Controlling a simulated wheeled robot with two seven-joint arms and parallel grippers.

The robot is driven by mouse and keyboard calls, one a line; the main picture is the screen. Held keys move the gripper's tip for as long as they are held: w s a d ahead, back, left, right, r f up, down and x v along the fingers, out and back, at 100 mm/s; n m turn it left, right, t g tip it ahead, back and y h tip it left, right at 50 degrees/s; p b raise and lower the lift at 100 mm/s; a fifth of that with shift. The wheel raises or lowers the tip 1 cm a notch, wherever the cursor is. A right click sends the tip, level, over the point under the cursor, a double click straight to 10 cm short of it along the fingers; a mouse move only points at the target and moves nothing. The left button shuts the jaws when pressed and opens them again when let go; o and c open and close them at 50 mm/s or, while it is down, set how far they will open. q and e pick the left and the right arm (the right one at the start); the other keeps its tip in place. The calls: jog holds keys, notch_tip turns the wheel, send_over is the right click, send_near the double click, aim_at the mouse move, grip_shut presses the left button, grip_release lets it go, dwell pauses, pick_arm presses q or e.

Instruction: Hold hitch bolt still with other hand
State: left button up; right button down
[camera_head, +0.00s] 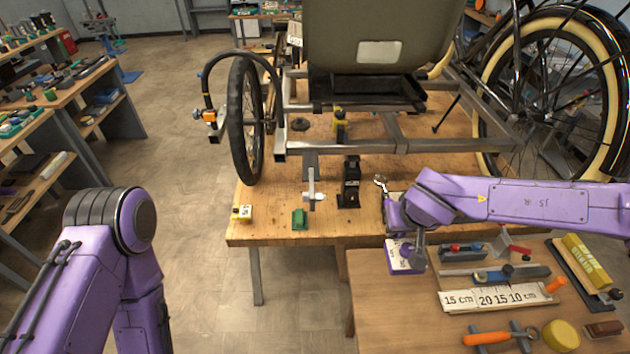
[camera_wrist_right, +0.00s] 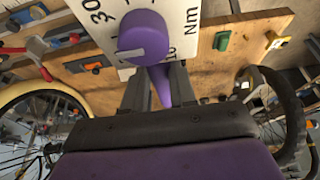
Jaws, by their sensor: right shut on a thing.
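My right gripper (camera_wrist_right: 156,75) is shut on a purple handle (camera_wrist_right: 164,88) with a round purple knob in the right wrist view. In the head view its arm comes in from the right, with the wrist near the workbench's front right; the fingers are hard to make out. A small silver tool head (camera_head: 380,185) shows just left of that wrist, apart from the black stand. My left arm is at the lower left, and its gripper is out of frame. I cannot single out the hitch bolt. The trike frame (camera_head: 400,145) stands on the workbench (camera_head: 330,230).
A white "Nm" scale card (camera_wrist_right: 165,30) lies beneath the knob. The front right table (camera_head: 385,310) holds several tools.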

dwell(0.4)
jog(key=shift+s+f+y+b, duration=0.1)
jog(key=shift+f+y+b, duration=0.1)
jog(key=shift+y+b, duration=0.15)
jog(key=s+d+f+m+y, duration=0.1)
jog(key=s+f+y, duration=0.1)
jog(key=f, duration=0.4)
jog(key=s+d+f+y, duration=0.1)
jog(key=s+f+y, duration=0.15)
jog(key=f, duration=0.25)
jog(key=w+a+f+m+t+y, duration=0.2)
jog(key=w+a+f+y, duration=0.1)
jog(key=a+f+y, duration=0.3)
notch_tip(320, 180, up, 10)
jog(key=a+y, duration=0.2)
jog(key=y, duration=0.3)
jog(key=shift+f+m+y, duration=0.2)
jog(key=shift+m+y, duration=0.1)
jog(key=shift+y, duration=0.1)
